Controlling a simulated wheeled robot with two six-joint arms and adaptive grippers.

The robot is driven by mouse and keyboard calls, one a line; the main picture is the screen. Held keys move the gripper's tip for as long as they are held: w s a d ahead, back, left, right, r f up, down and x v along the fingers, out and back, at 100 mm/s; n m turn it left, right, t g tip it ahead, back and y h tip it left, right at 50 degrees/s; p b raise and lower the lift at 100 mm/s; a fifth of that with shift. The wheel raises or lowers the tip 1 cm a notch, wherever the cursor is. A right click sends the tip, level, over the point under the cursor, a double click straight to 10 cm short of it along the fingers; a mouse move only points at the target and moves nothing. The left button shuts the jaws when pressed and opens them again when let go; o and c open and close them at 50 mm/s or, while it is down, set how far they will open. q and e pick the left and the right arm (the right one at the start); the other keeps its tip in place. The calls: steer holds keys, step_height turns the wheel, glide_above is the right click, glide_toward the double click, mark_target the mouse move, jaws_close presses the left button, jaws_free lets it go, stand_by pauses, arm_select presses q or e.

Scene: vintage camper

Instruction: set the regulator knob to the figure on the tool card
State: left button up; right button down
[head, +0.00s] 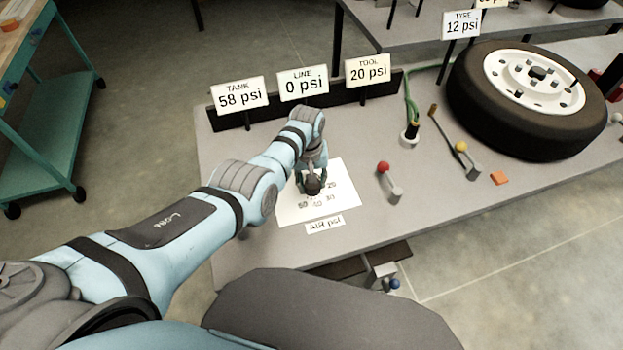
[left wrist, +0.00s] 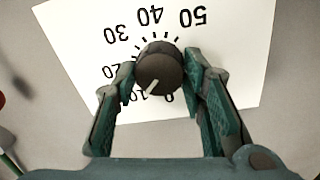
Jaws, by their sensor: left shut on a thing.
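The dark round regulator knob (head: 312,186) stands on a white dial sheet (head: 343,205) on the grey bench. My left gripper (left wrist: 167,85) is shut on the knob, one finger on each side. In the left wrist view the knob (left wrist: 160,66) has a white pointer that aims close to the 10, on the side toward 0. The dial figures run from 0 to 50. The tool card (head: 368,69) reads 20 psi. My right gripper is not in view.
The line card (head: 303,84) reads 0 psi and the tank card (head: 239,95) 58 psi. Right of the dial are a red-knobbed lever (head: 390,182), a yellow-knobbed lever (head: 467,160), an orange block (head: 499,178) and a tyre (head: 475,105), whose card (head: 461,25) reads 12 psi.

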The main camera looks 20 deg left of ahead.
arm_select(q)
steer(key=m, duration=0.4)
steer(key=shift+f+m, duration=0.1)
steer(key=shift+m, duration=0.2)
steer(key=shift+m+b, duration=0.4)
steer(key=shift+m, duration=1.5)
steer(key=o, duration=1.2)
steer(key=shift+c, duration=0.2)
step_height(320, 180, up, 12)
steer(key=shift+w+a, duration=0.15)
steer(key=shift+a, duration=0.05)
